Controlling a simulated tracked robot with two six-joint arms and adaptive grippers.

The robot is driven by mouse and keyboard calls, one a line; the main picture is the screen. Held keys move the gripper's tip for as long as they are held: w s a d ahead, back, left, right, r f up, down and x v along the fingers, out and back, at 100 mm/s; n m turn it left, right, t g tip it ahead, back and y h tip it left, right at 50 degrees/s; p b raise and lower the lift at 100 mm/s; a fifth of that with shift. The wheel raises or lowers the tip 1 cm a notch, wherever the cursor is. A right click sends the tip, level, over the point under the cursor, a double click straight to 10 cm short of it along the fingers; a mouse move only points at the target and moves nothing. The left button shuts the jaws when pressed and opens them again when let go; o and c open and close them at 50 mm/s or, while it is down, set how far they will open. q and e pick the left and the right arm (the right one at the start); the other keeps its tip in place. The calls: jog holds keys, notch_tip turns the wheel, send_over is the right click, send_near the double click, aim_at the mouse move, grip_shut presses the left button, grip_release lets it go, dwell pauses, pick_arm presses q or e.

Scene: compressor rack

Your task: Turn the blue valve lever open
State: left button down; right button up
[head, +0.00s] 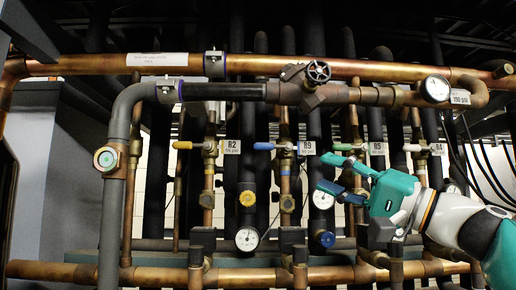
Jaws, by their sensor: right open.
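The blue valve lever (264,146) sits in the middle of the rack in the head view. It lies horizontal and points left from its brass valve body, beside the R9 tag (308,148). My right gripper (326,172) comes in from the right, with teal fingers spread open and empty. Its fingertips are right of and a little below the blue lever, apart from it in the picture. How far the fingers are from the pipes in depth I cannot tell. My left gripper is not in view.
Similar levers stand in the same row: yellow (183,145) at R2, green (343,147) at R5 and white (412,147) at R4. Gauges, dark insulated pipes and a copper header (290,67) crowd around. A handwheel (318,72) sits above. A copper pipe (60,271) runs below.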

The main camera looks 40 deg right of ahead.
aim_at(269, 148)
jog(key=p+x, duration=0.4)
jog(key=x, duration=0.3)
jog(key=p+x, duration=0.4)
jog(key=x, duration=0.3)
jog(key=shift+w+r+p, duration=0.3)
jog(key=shift+r+p, duration=0.1)
jog(key=shift+w+r, duration=0.1)
jog(key=shift+w, duration=0.4)
grip_shut()
